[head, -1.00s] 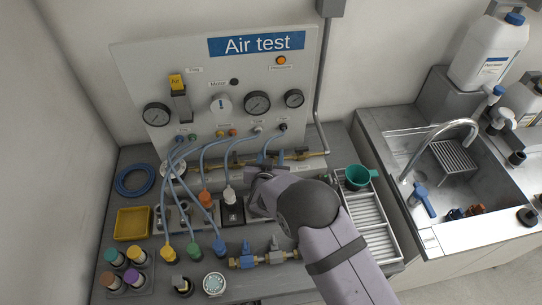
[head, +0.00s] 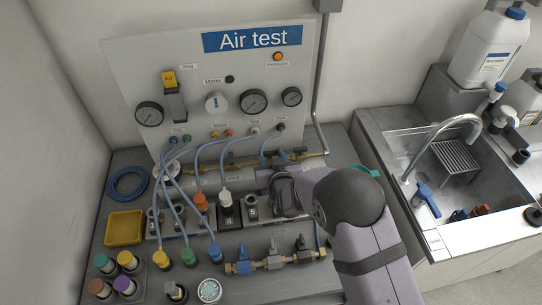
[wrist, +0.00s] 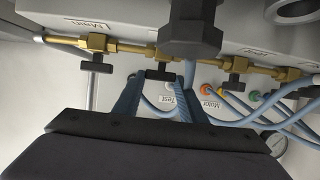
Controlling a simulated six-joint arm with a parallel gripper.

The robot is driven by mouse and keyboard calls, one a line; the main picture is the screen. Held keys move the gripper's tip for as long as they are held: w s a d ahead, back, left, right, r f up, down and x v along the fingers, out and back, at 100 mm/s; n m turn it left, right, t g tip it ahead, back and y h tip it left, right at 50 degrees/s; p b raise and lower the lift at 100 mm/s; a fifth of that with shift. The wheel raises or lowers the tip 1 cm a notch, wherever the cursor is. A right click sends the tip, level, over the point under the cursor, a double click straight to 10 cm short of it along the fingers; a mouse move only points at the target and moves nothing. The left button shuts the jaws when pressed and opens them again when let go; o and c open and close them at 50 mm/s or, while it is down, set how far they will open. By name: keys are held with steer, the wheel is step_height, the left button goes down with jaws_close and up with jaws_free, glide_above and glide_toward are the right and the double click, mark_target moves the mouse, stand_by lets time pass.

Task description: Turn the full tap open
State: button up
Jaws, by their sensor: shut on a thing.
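A brass pipe (head: 312,155) with black-handled taps runs along the foot of the Air test panel; it also crosses the wrist view (wrist: 128,47). My gripper (head: 264,174) reaches it from the front right and hides part of it. In the wrist view, the two blue ribbed fingers of my gripper (wrist: 160,84) are shut on the middle black tap handle (wrist: 160,73). One tap (wrist: 97,66) is to its left and another (wrist: 235,66) to its right. A dark round part covers the pipe above the fingers, and I cannot read the middle tap's label.
Blue hoses (head: 205,150) hang from the panel, close left of my gripper. Numbered blocks (head: 228,214) stand below it, with a row of brass valves (head: 275,258) in front. A yellow tray (head: 125,227) is at left; a sink (head: 455,190) is at right.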

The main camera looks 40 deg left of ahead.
steer(key=o, duration=1)
steer(key=shift+r, duration=0.2)
steer(key=shift+o, duration=0.3)
steer(key=shift+f, duration=0.1)
steer(key=shift+s+d, duration=0.1)
steer(key=b+v, duration=0.2)
steer(key=v, duration=0.5)
